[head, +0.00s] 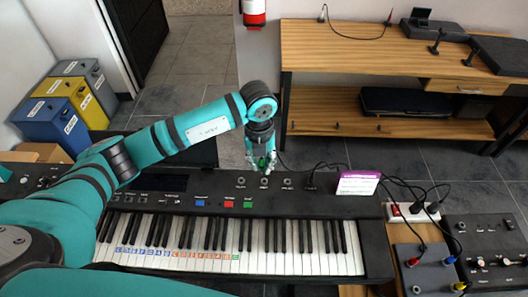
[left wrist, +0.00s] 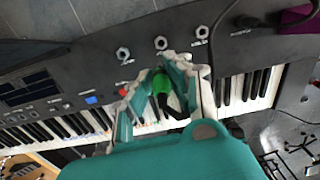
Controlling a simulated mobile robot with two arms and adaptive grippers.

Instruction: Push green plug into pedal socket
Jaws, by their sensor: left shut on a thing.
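My left gripper (head: 262,162) is shut on the green plug (left wrist: 161,84), which shows between its fingers in the left wrist view. In the head view the gripper hangs above the rear panel of the black keyboard (head: 375,236). A row of round sockets is on that panel: a left one (left wrist: 123,53), a middle one (left wrist: 161,43) and a right one (left wrist: 202,31). The plug appears apart from them. Their labels are too small to read, so I cannot tell which is the pedal socket. The plug's tip is not clear. My right gripper is not in view.
A dark cable (left wrist: 217,30) runs near the right socket. A purple-and-white card (head: 357,183) stands at the panel's right. A white power strip (head: 412,212) and pedal boxes with cables are farther right. A wooden bench (head: 340,58) stands behind, and bins (head: 52,120) stand at left.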

